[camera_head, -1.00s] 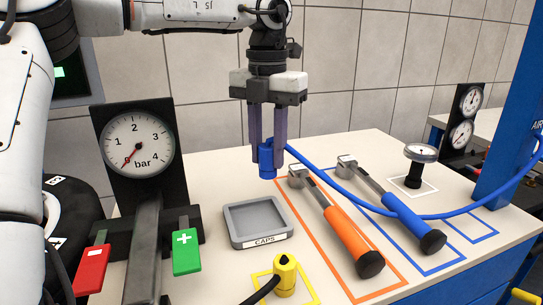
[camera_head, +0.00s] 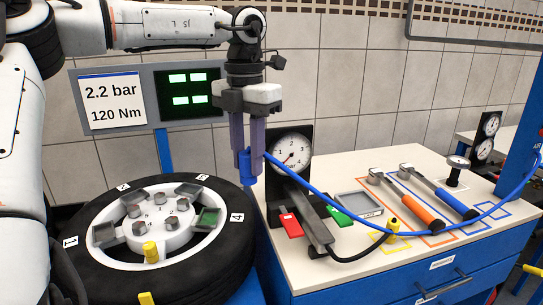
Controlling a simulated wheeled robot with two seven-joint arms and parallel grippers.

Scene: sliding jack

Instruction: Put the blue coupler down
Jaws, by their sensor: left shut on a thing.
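My left gripper (camera_head: 248,150) points straight down and is shut on the blue coupler (camera_head: 246,168). It holds the coupler upright in the air, near the gap between the wheel and the bench. A blue hose (camera_head: 340,209) runs from the coupler across the bench to the blue post on the right. A small blue outlined rectangle (camera_head: 497,211) is marked on the bench top at the right; the hose passes close by it. My right gripper is not in view.
A tyre on a rim (camera_head: 240,235) lies at the left, with a yellow cap (camera_head: 150,252) on it. The bench (camera_head: 300,268) holds a gauge (camera_head: 291,152), a grey tray (camera_head: 345,199), two wrenches in outlined areas and a yellow fitting (camera_head: 393,226). A display panel (camera_head: 190,92) stands behind the wheel.

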